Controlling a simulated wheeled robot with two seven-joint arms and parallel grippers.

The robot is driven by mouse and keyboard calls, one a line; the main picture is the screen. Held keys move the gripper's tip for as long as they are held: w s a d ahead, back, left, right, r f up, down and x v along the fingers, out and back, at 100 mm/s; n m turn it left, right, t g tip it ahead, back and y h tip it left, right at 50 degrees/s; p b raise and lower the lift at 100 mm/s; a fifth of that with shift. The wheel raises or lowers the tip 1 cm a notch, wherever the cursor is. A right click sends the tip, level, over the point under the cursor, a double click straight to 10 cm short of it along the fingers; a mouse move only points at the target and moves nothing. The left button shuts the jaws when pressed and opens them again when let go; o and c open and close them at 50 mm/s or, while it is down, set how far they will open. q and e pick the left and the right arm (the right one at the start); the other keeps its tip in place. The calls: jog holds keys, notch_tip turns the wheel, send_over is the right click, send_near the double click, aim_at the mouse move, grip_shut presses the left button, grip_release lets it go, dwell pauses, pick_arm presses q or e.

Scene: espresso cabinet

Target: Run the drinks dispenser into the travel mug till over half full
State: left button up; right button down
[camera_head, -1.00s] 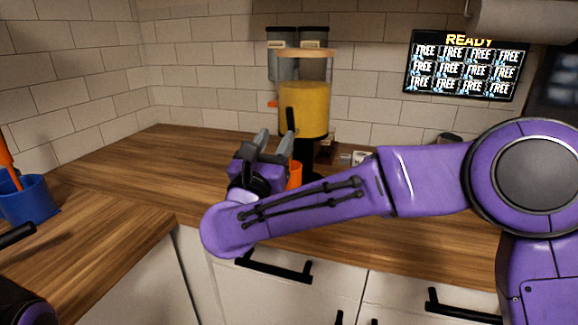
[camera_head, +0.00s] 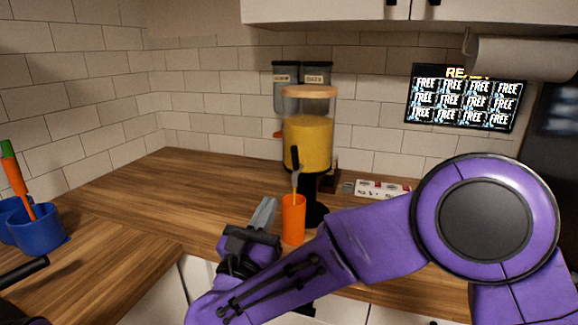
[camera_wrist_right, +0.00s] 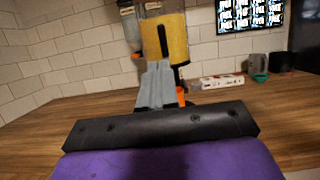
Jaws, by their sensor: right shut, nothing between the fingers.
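The drinks dispenser (camera_head: 307,145) stands on the counter against the back wall, its clear tank holding yellow liquid under a wooden lid. A black upright lever (camera_head: 294,158) is on its front, with a thin pale part or stream below it; I cannot tell which. The orange travel mug (camera_head: 293,220) stands upright beneath; its fill level is hidden. My right gripper (camera_head: 264,212) is shut and empty, just left of the mug in the head view. In the right wrist view its fingers (camera_wrist_right: 157,85) cover the dispenser's lower front and part of the mug (camera_wrist_right: 181,96).
Blue cups (camera_head: 38,232) with an orange, green-tipped item stand at the left. Grey canisters (camera_head: 301,78) are behind the dispenser. A white power strip (camera_head: 382,189) lies to its right. The wooden counter (camera_head: 180,190) left of the dispenser is clear.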

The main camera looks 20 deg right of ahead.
aim_at(293, 152)
jog(key=p+x, duration=0.5)
jog(key=x, duration=0.7)
jog(key=shift+w+d+r+p, duration=0.1)
jog(key=shift+w+d+p, duration=0.1)
jog(key=shift+d+p, duration=0.15)
jog(key=shift+w+d, duration=0.25)
jog(key=shift+w, duration=0.1)
pick_arm(q)
notch_tip(293, 152, up, 7)
jog(key=shift+f, duration=0.15)
pick_arm(e)
jog(key=shift+a, duration=0.1)
jog(key=shift+w+d+r+g+y+p, duration=0.15)
jog(key=shift+r+g+y+p, duration=0.2)
jog(key=shift+g, duration=0.1)
jog(key=shift+w+d+r+g+y+p, duration=0.2)
jog(key=shift+r+g+y, duration=0.15)
jog(key=shift+g, duration=0.1)
jog(key=shift+w+d+f+g+b, duration=0.2)
jog(key=shift+f+g+b, duration=0.1)
jog(key=shift+b, duration=0.65)
jog(key=shift+r, duration=0.3)
pick_arm(q)
jog(key=shift+f, duration=0.55)
pick_arm(e)
jog(key=shift+w+r, duration=0.1)
jog(key=shift+r, duration=0.15)
